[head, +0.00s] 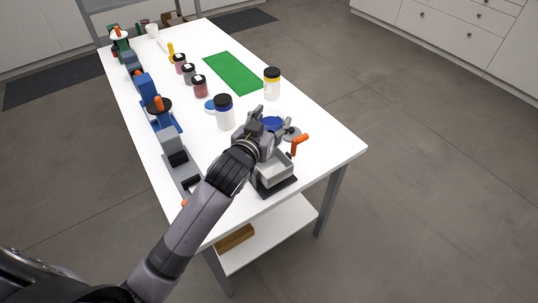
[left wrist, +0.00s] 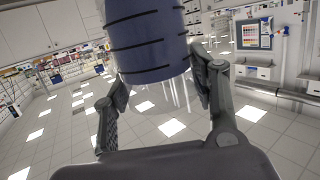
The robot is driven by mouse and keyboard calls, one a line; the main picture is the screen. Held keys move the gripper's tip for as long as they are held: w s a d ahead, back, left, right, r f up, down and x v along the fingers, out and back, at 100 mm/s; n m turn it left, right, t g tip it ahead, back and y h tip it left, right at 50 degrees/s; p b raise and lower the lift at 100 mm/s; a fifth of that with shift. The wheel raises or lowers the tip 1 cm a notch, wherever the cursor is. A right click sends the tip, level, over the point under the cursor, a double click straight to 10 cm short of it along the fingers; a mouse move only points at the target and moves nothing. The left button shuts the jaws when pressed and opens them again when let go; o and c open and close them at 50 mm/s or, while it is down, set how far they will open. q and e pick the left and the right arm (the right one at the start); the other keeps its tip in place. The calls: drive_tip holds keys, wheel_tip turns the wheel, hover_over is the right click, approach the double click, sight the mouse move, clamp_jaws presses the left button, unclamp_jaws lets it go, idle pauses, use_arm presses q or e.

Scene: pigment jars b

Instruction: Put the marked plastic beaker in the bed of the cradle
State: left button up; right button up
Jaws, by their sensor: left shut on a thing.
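The marked plastic beaker (left wrist: 150,42) is blue with dark lines around it, and it fills the top middle of the left wrist view. In the head view only a blue part of it (head: 272,123) shows between the fingers. My left gripper (head: 270,128) is shut on the beaker, with one finger at each side of it in the left wrist view (left wrist: 160,85). The cradle (head: 275,172) has a light grey bed on a dark base near the table's front right corner, with an orange handle. My gripper is above and behind the bed, partly hiding the cradle. My right gripper is not in view.
A white jar with a black lid (head: 225,113) stands left of my gripper, and a yellow-banded jar (head: 272,84) stands behind it. Several red and grey jars (head: 200,86) and a green mat (head: 233,72) lie farther back. Orange-handled devices (head: 160,113) line the left edge.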

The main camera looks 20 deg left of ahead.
use_arm(q)
wheel_tip(320, 180, down, 8)
drive_tip(key=shift+r, duration=0.2)
drive_tip(key=shift+f+b, duration=0.35)
drive_tip(key=shift+f, duration=1.8)
drive_tip(key=shift+f, duration=0.1)
drive_tip(key=shift+f, duration=0.15)
drive_tip(key=o, duration=1.3)
drive_tip(key=shift+s, duration=0.1)
